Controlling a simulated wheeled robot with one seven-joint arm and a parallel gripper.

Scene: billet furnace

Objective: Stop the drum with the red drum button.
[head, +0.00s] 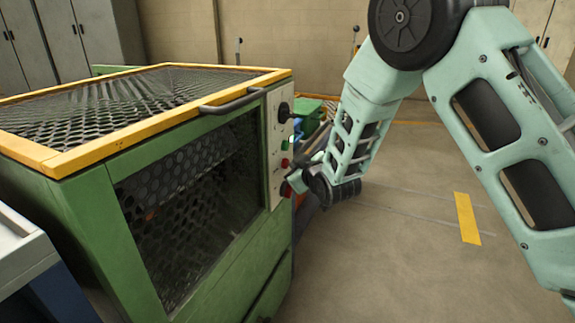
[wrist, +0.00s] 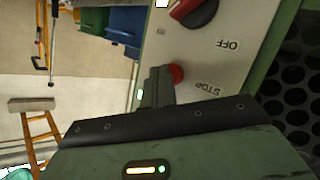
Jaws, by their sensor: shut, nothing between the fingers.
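The red drum button (wrist: 177,73), marked STOP, is on the light control panel in the wrist view, upside down there. In the head view the red button (head: 285,162) sits on the panel below a green button. My gripper (wrist: 160,75) is shut and empty, its fingertips beside the red button and covering part of its edge. I cannot tell whether they touch it. In the head view my gripper (head: 296,180) is close to the lower panel, its tips hard to make out. The green drum machine (head: 85,215) has mesh windows; the drum shows dimly inside.
A red rotary switch (wrist: 193,10) marked OFF is near the button. A black knob (head: 284,112) is higher on the panel. A grey handle bar (head: 233,101) sticks out from the machine's top edge. Bins stand behind. The floor to the right is clear.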

